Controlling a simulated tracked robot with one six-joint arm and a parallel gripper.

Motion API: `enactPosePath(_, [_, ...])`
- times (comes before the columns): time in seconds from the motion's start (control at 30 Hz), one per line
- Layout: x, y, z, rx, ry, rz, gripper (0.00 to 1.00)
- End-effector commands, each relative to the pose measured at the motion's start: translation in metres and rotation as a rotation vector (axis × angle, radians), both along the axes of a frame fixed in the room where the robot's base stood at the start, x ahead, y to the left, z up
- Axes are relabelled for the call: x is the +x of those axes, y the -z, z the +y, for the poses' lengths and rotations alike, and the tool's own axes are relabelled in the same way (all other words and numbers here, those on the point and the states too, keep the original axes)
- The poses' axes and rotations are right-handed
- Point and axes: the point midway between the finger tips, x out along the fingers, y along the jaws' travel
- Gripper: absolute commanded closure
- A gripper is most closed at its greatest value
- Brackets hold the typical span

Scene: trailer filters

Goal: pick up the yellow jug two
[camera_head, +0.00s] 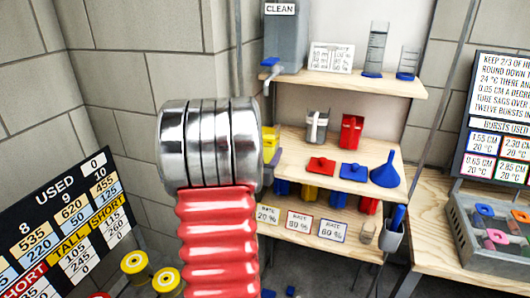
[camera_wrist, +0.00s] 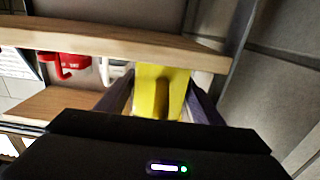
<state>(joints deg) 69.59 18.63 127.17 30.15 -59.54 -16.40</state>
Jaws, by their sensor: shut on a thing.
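A yellow jug (camera_wrist: 172,85) fills the space between the two dark fingers of my gripper (camera_wrist: 158,98) in the wrist view. My gripper is shut on it. In the head view the jug (camera_head: 270,142) shows as a yellow sliver at the left end of the middle shelf, mostly hidden behind my silver and red arm.
A clear jug (camera_head: 317,127) and a red jug (camera_head: 351,132) stand on the middle shelf (camera_head: 300,148), with lids and a blue funnel (camera_head: 387,171) in front. The upper shelf (camera_head: 345,84) is close above. A wall is on the left.

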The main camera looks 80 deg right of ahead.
Motion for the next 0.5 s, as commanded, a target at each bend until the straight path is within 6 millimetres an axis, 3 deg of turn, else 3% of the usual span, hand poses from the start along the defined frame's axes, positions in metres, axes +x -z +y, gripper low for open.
enactPosePath(0.5, [-0.004, -0.018, 0.001, -0.005, 0.001, -0.002, 0.82])
